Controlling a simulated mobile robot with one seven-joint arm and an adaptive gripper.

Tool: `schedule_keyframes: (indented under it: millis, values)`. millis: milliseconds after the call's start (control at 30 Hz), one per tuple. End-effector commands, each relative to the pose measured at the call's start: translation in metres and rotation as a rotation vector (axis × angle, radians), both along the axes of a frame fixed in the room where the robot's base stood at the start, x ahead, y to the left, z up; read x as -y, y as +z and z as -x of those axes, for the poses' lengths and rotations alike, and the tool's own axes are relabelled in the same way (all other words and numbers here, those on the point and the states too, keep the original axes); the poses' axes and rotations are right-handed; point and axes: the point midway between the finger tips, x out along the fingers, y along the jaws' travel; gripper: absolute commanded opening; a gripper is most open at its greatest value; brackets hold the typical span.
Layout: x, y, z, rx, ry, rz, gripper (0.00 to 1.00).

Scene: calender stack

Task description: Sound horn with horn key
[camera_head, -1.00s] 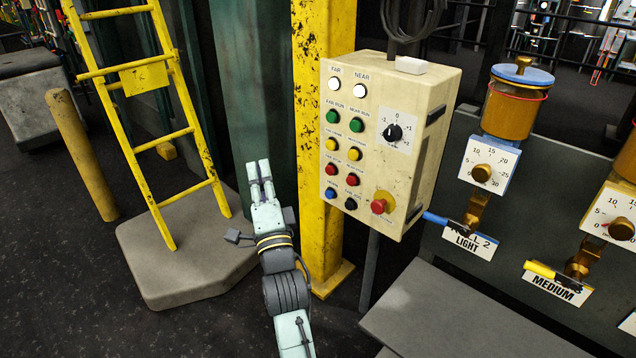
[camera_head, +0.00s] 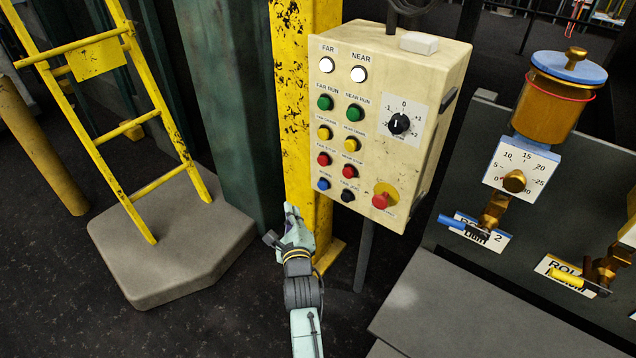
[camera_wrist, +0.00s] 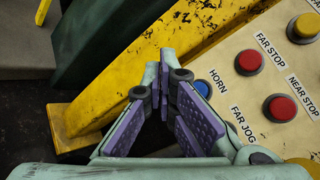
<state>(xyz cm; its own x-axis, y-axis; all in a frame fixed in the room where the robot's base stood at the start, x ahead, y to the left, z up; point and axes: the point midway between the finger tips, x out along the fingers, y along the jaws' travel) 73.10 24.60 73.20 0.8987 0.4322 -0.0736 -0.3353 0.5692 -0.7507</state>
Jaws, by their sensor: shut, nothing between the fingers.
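The blue horn key (camera_head: 323,184) is a small round button at the lower left of the cream control box (camera_head: 375,85). In the wrist view, the blue key (camera_wrist: 202,88) has the label HORN beside it and lies just right of my fingertips, its edge partly covered by a finger. My gripper (camera_head: 292,211) is just below and left of that key in the head view. In the wrist view, my gripper (camera_wrist: 165,62) has its tips together, shut and empty, with purple pads. Contact with the box cannot be told.
A black button (camera_head: 348,196) sits right of the horn key, with red buttons (camera_head: 323,159) above. A red emergency knob (camera_head: 381,200) is at the lower right. A yellow post (camera_head: 299,100) stands close behind my gripper. A grey surface (camera_head: 440,310) lies at the lower right.

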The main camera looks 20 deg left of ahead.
Motion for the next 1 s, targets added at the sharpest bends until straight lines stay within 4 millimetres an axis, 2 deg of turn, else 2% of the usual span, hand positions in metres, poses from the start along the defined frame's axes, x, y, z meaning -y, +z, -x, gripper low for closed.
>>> schedule_keyframes:
  millis: [367, 800, 1000]
  values:
    - [0.002, -0.001, -0.007, 0.004, 0.000, 0.000, 0.00]
    - [0.022, 0.000, -0.062, 0.005, -0.001, 0.001, 0.00]
    - [0.028, 0.000, -0.078, 0.003, 0.000, 0.001, 0.00]
